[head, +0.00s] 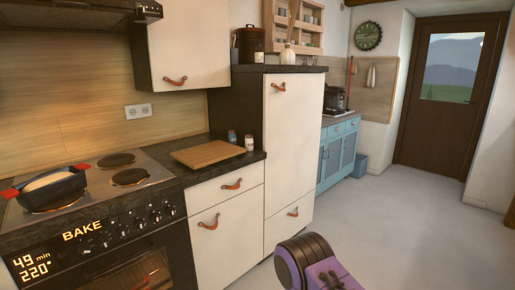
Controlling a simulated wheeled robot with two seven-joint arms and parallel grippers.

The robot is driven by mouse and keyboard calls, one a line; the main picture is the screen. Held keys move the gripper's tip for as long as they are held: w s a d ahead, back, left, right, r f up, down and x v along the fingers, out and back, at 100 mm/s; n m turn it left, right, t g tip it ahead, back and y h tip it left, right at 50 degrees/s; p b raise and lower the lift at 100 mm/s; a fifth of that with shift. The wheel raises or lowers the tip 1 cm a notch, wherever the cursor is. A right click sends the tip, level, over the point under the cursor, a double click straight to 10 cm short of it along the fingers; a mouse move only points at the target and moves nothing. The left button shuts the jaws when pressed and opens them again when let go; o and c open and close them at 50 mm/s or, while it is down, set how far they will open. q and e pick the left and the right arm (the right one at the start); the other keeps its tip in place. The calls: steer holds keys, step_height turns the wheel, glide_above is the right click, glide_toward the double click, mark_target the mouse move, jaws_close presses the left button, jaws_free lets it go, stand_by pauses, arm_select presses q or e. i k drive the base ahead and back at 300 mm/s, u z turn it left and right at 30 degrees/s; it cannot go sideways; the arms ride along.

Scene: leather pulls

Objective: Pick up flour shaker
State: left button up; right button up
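Two small jars stand on the dark counter by the tall cabinet. One is a bluish jar (232,137); beside it on the right is a whitish jar with a dark top (249,143). A white bottle (288,55) stands on top of the tall cabinet. I cannot tell which of these is the flour shaker, as labels are too small to read. A black and purple part of my own arm shows at the bottom centre, well below and in front of the counter. Neither gripper's fingers show.
A wooden cutting board (206,153) lies on the counter left of the jars. A dark pot with red handles (52,188) sits on the stove (98,186). A dark canister (249,44) stands on the tall cabinet (291,140). The floor at the right is clear.

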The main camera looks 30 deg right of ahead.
mark_target(249, 142)
steer(key=z, duration=0.65)
steer(key=i, duration=0.5)
steer(key=z, duration=0.8)
steer(key=i, duration=1.45)
steer(key=u, duration=0.95)
